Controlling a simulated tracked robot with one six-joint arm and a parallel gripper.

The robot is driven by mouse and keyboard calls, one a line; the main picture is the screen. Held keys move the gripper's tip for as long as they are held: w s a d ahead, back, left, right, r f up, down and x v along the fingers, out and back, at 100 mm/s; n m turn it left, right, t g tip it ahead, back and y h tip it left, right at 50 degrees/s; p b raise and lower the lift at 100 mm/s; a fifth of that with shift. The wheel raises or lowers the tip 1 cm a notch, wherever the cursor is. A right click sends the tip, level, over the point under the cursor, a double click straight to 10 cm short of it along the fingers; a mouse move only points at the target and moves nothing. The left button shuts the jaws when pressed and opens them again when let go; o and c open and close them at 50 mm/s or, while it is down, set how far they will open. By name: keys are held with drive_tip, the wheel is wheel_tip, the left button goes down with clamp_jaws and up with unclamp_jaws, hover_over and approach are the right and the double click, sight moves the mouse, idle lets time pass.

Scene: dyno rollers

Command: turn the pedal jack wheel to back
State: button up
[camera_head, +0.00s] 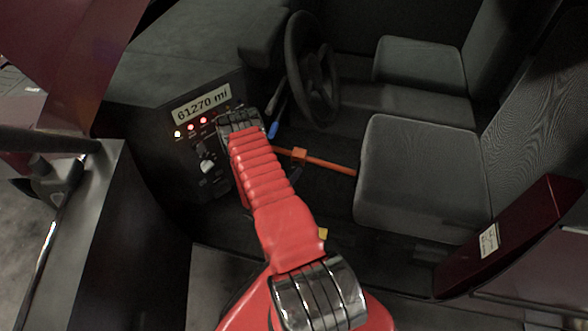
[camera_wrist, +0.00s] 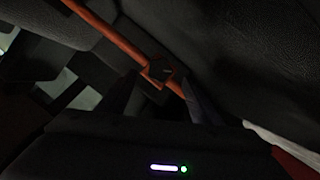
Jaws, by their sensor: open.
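The pedal jack is an orange bar (camera_head: 330,165) running low across the car's footwell, with an orange block (camera_head: 299,154) on it. In the wrist view the bar (camera_wrist: 112,32) runs diagonally from upper left toward the centre. A dark part that looks like the jack wheel (camera_wrist: 160,68) sits at the orange bracket on the bar. My gripper (camera_wrist: 162,98) is open, its dark fingers on either side of the bracket area. I cannot tell whether they touch the wheel. In the head view my red arm hides the gripper.
The steering wheel (camera_head: 312,70) is above and beyond the bar. The near seat (camera_head: 418,170) stands close on the right. The dashboard (camera_head: 185,110) with lit lamps and a mileage display is on the left. The open door (camera_head: 95,230) is at the near left.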

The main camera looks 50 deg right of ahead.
sight(296, 166)
drive_tip(key=x, duration=0.5)
drive_tip(key=shift+d+f, duration=0.15)
drive_tip(key=shift+d, duration=0.25)
drive_tip(key=shift+c, duration=0.6)
drive_tip(key=c, duration=0.9)
drive_tip(key=shift+a, duration=0.25)
drive_tip(key=shift+c, duration=0.2)
drive_tip(key=shift+d, duration=0.25)
